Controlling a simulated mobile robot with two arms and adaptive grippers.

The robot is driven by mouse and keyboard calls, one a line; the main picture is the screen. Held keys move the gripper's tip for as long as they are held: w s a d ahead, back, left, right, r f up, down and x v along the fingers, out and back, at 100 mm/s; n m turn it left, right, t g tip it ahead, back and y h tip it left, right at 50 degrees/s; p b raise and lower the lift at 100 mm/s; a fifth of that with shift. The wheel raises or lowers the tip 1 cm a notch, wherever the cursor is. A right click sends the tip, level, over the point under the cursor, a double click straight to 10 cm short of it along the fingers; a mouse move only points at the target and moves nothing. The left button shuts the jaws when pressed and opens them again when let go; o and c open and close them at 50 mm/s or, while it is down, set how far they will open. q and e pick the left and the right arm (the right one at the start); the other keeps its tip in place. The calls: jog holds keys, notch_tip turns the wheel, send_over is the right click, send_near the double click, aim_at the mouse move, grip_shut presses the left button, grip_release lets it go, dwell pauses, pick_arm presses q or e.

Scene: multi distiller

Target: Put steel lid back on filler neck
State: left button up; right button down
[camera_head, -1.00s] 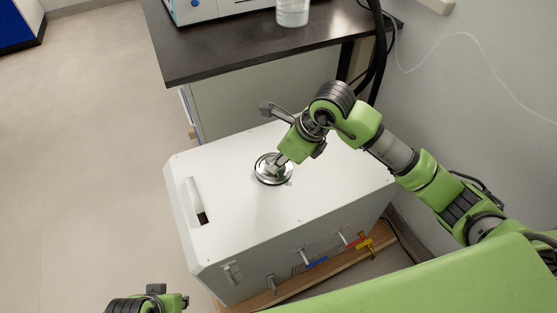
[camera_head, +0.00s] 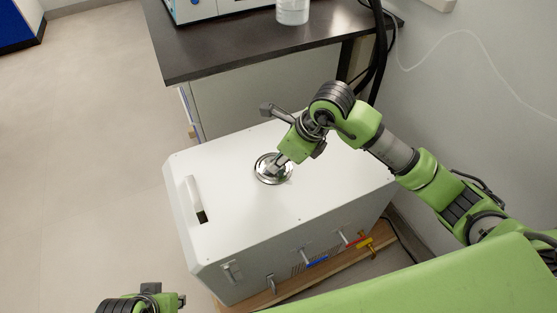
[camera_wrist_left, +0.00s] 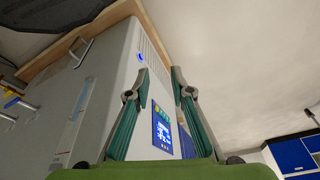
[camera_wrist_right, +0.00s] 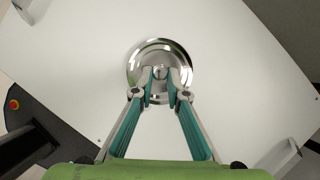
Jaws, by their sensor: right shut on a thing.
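The round, shiny steel lid (camera_head: 262,176) is at the filler neck on top of the white distiller box (camera_head: 235,207). It also shows in the right wrist view (camera_wrist_right: 136,62), with a small knob at its middle. My right gripper (camera_head: 277,168) is over the lid, and its fingertips (camera_wrist_right: 160,76) are closed on the knob. The lid hides the neck, so I cannot tell how fully it is seated. My left gripper (camera_wrist_left: 160,82) is open and empty beside the box, facing its side with the blue display panel (camera_wrist_left: 161,128).
A dark bench (camera_head: 230,55) with a glass beaker (camera_head: 293,10) stands behind the box. A white handle (camera_head: 193,198) is on the box's left top. The floor at left is clear.

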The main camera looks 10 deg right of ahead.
jog(key=shift+f, duration=0.1)
dwell(0.3)
dwell(0.3)
jog(key=c, duration=1.9)
grip_release()
jog(key=v, duration=1.2)
